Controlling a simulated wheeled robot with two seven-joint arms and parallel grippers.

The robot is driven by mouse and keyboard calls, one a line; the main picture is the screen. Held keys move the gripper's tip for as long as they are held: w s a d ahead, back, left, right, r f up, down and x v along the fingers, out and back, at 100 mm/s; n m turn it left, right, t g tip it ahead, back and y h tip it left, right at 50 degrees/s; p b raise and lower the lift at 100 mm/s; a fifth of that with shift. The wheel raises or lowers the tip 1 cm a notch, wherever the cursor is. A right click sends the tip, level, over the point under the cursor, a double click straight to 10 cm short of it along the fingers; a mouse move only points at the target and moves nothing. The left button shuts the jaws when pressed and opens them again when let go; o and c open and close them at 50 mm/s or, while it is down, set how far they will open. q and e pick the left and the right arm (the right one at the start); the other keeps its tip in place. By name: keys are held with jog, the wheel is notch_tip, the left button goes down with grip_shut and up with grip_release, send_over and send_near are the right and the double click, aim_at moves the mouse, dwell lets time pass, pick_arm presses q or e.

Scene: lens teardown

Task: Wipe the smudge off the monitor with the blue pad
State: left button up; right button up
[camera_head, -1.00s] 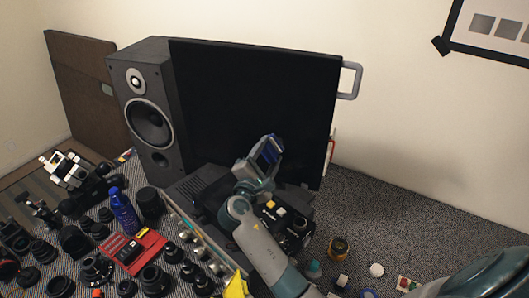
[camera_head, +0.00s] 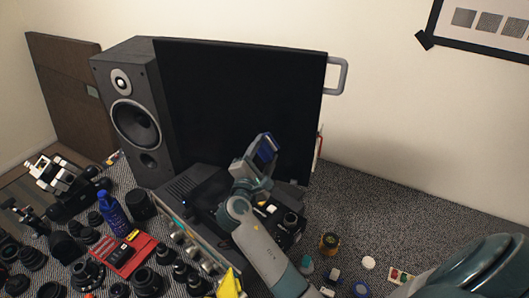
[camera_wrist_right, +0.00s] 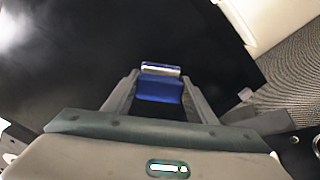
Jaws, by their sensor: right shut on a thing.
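The monitor (camera_head: 235,110) is a large dark panel standing upright behind the desk gear. It fills much of the right wrist view as a dark surface (camera_wrist_right: 90,70). My right gripper (camera_head: 258,156) is in front of the monitor's lower right part, shut on the blue pad (camera_head: 267,148). In the right wrist view the pad (camera_wrist_right: 160,90) sits between the fingertips, with a pale strip along its far edge. I cannot tell whether the pad touches the screen. No clear smudge shows; a pale blurred patch is at the wrist view's upper left, possibly a reflection. My left gripper is out of view.
A black speaker (camera_head: 135,115) stands left of the monitor. Dark equipment with knobs (camera_head: 190,245) lies below my right gripper. A blue bottle (camera_head: 113,213), a red tray (camera_head: 135,262) and several lenses crowd the left. The carpeted surface right of the monitor is mostly clear.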

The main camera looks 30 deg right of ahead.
jog(key=shift+w, duration=0.1)
jog(key=w+a+b, duration=0.1)
jog(key=w+a, duration=0.1)
jog(key=shift+w+a, duration=0.35)
jog(key=shift+w, duration=0.05)
dwell(0.5)
jog(key=p+v, duration=0.1)
jog(key=v, duration=0.5)
dwell(0.4)
jog(key=v, duration=0.3)
dwell(0.6)
